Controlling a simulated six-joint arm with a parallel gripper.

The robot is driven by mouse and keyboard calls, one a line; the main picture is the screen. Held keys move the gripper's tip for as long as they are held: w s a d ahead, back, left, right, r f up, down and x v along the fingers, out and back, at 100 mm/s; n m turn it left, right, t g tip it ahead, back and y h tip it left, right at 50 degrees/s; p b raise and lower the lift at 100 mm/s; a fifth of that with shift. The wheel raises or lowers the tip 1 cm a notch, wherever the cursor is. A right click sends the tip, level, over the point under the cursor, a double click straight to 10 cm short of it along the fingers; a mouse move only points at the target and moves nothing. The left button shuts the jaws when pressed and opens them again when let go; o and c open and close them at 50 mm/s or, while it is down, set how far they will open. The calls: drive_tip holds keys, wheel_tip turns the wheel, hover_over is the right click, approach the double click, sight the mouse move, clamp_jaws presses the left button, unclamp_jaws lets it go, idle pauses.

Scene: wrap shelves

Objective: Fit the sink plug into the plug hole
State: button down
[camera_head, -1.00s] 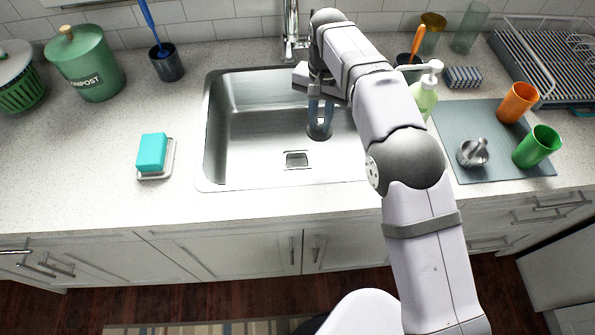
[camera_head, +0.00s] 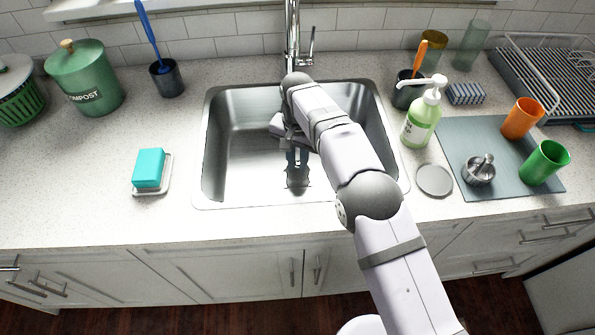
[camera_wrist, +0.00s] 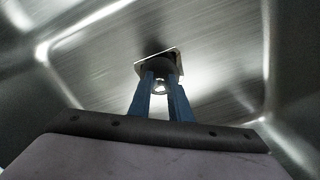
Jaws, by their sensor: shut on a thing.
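My gripper (camera_head: 297,160) is down inside the sink (camera_head: 235,135), its blue fingers pointing at the sink floor. It is shut on the sink plug (camera_head: 297,178), which looks dark and shiny. In the wrist view a bright part of the plug (camera_wrist: 160,88) shows between the two fingers, with its dark body beyond the tips. The square plate of the plug hole (camera_wrist: 174,52) lies right behind the plug in that view. The plug covers most of the hole, so I cannot tell whether it is seated or just above it.
The faucet (camera_head: 291,40) stands behind the sink. A soap bottle (camera_head: 421,122) and a grey disc (camera_head: 434,180) are right of it. A mat (camera_head: 455,135) holds a metal knobbed piece (camera_head: 478,172) and orange and green cups. A teal sponge (camera_head: 149,168) lies left.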

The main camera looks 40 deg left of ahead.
sight(298, 170)
drive_tip(key=shift+f+p, duration=0.45)
drive_tip(key=shift+f, duration=1.75)
drive_tip(key=shift+f, duration=0.15)
drive_tip(key=c, duration=1.6)
unclamp_jaws()
drive_tip(key=shift+c, duration=0.2)
wheel_tip(298, 170, up, 12)
drive_tip(key=shift+r+b, duration=0.15)
drive_tip(key=shift+b, duration=0.4)
drive_tip(key=shift+d, duration=0.1)
